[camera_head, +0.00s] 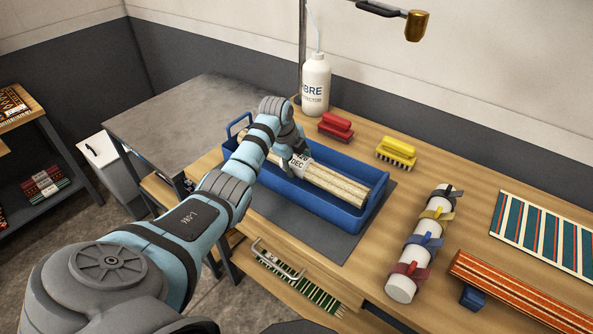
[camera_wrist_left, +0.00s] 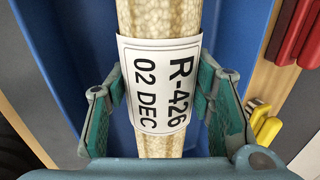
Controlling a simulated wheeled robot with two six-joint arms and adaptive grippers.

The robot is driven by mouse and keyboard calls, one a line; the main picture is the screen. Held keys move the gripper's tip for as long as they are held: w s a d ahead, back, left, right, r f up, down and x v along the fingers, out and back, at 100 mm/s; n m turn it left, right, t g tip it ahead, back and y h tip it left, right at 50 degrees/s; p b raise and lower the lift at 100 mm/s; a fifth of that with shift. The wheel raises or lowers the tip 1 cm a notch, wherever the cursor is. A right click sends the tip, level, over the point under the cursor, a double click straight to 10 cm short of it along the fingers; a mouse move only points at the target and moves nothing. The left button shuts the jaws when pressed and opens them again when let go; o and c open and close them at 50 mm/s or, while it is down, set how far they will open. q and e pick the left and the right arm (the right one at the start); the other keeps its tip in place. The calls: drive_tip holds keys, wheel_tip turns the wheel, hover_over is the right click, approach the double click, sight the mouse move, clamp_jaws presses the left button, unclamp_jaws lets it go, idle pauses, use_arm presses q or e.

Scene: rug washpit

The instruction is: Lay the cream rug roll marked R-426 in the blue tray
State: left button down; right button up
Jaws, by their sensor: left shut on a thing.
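The cream rug roll (camera_head: 333,183) lies lengthwise within the walls of the blue tray (camera_head: 318,203). I cannot tell whether it rests on the tray floor or hangs just above it. In the left wrist view, the roll (camera_wrist_left: 160,20) has a white label (camera_wrist_left: 161,84) reading R-426, 02 DEC. My left gripper (camera_head: 293,153) reaches down into the tray and is shut on the roll around its label, one finger on each side. The arm hides the roll's far left part. My right gripper is not in view.
The tray stands on a grey mat (camera_head: 378,213) on the wooden bench. Behind it are a white bottle (camera_head: 315,85), a red brush (camera_head: 335,127) and a yellow brush (camera_head: 396,152). A white strapped roll (camera_head: 405,283) and an orange striped roll (camera_head: 520,290) lie to the right.

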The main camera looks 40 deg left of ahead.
sight(295, 161)
use_arm(q)
drive_tip(key=shift+d+f, duration=0.1)
drive_tip(key=shift+f, duration=1.25)
drive_tip(key=c, duration=0.8)
unclamp_jaws()
drive_tip(key=shift+o, duration=0.2)
drive_tip(key=p+v, duration=0.8)
drive_tip(key=p, duration=0.3)
drive_tip(key=shift+r, duration=0.35)
drive_tip(key=shift+s+r+p, duration=0.2)
drive_tip(key=shift+r+p, duration=0.4)
drive_tip(key=shift+p, duration=0.15)
drive_tip(key=shift+b+v, duration=0.45)
drive_tip(key=shift+v, duration=0.65)
